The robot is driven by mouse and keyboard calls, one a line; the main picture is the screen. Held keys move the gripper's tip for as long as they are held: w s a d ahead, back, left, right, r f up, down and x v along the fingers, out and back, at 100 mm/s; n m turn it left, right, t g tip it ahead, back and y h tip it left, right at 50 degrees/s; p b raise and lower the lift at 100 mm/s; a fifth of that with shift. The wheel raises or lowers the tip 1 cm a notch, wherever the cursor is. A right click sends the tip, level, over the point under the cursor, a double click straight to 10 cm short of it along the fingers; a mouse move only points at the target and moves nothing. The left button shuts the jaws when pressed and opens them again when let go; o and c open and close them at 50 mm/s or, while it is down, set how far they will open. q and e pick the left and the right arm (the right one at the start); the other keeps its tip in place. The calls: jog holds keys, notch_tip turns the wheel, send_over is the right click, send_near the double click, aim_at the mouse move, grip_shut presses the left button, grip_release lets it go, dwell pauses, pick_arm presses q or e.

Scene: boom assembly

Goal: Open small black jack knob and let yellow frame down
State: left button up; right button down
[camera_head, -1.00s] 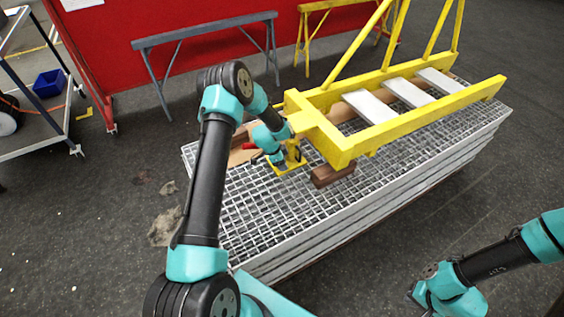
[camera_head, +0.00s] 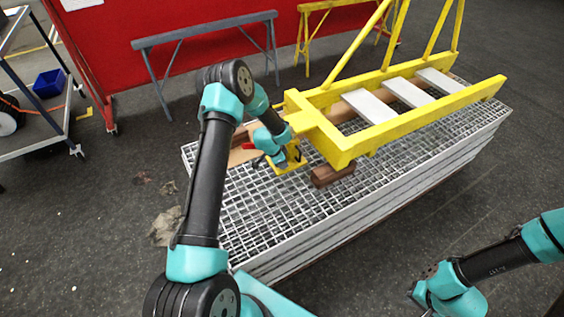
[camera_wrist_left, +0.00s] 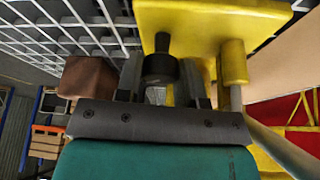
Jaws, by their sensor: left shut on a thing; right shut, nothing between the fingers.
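The yellow frame (camera_head: 345,145) lies over the stack of gratings, its near left end beside the yellow jack (camera_head: 293,163). The small black jack knob (camera_wrist_left: 160,68) sits on a dark stem against a yellow plate of the jack (camera_wrist_left: 215,25). My left gripper (camera_head: 270,160) is at the jack. In the left wrist view its two dark fingers (camera_wrist_left: 160,80) are shut on the knob, one on each side. My right gripper (camera_head: 416,296) is shut and empty, low at the right, away from the gratings.
A brown wooden block (camera_head: 332,174) lies on the grating (camera_head: 262,215) under the frame's near end. It also seems to show in the left wrist view (camera_wrist_left: 88,78). A red tool (camera_head: 249,146) lies near the jack. A grey trestle (camera_head: 205,36) stands behind.

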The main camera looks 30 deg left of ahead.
pick_arm(q)
jog(key=shift+n, duration=0.4)
jog(key=o, duration=0.9)
jog(key=shift+r, duration=0.15)
jog(key=v, duration=1.7)
jog(key=shift+s, duration=0.2)
